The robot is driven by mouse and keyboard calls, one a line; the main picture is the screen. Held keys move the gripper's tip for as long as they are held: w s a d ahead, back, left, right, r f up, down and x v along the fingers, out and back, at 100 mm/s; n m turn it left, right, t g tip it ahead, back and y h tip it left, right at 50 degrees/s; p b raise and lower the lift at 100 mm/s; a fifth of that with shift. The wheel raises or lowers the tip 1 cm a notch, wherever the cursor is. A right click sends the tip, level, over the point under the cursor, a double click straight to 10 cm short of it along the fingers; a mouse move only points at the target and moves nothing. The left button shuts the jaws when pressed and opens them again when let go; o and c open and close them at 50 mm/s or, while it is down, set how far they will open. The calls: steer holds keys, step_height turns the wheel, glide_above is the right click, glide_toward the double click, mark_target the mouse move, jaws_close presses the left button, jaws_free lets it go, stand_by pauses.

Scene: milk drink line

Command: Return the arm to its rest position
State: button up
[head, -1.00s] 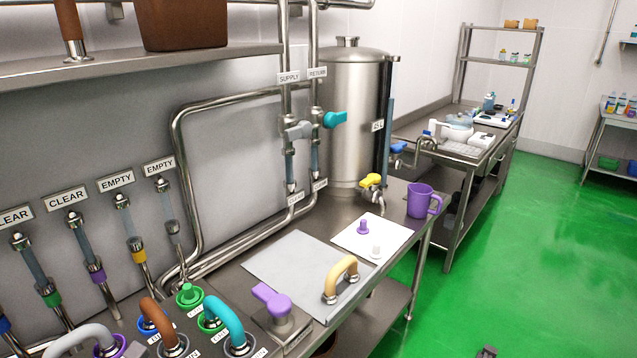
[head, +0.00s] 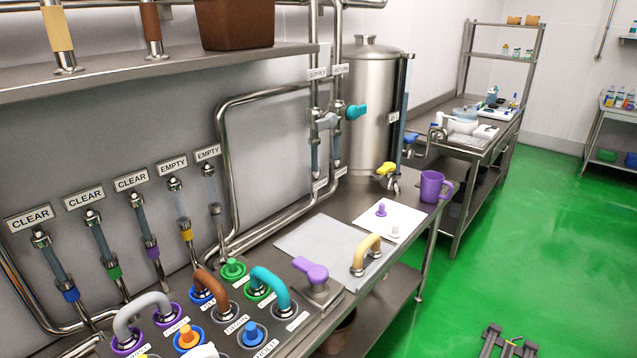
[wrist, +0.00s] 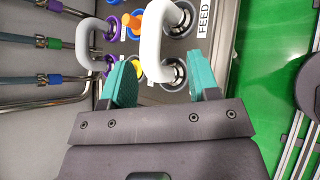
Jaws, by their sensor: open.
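Beyond the fingers is the connection panel with pale U-shaped pipe bends (wrist: 150,45). I cannot tell from this view how far the fingers are from the bends. My gripper does not show in the head view.
The panel in the head view has a grey bend (head: 146,303), a brown bend (head: 211,283) and a teal bend (head: 272,282). A purple handle (head: 312,269), a purple jug (head: 432,187) and a steel tank (head: 368,110) stand beyond.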

steer(key=w+d+f+m+g+b, duration=0.1)
steer(key=w+d+f+m+g, duration=0.2)
steer(key=d+m, duration=0.3)
steer(key=w+d+f+m+g+h+b, duration=0.1)
steer(key=w+d+f+m+g, duration=0.2)
steer(key=d+m, duration=0.25)
steer(key=w+d+f+m+g, duration=0.3)
steer(key=d+m, duration=0.2)
steer(key=m, duration=0.1)
steer(key=w+d+f+m+b, duration=0.1)
steer(key=w+d+m, duration=0.1)
steer(key=d, duration=0.7)
steer(key=w+d+f+m+g+y+b, duration=0.1)
steer(key=w+d+m, duration=0.1)
steer(key=d+m, duration=0.3)
steer(key=w+d+f+m+g+b, duration=0.1)
steer(key=d+m, duration=0.3)
steer(key=d, duration=0.9)
steer(key=shift+w+d+f+y, duration=0.2)
steer(key=shift+w+f+y, duration=0.1)
steer(key=shift+w, duration=0.55)
steer(key=shift+m, duration=0.25)
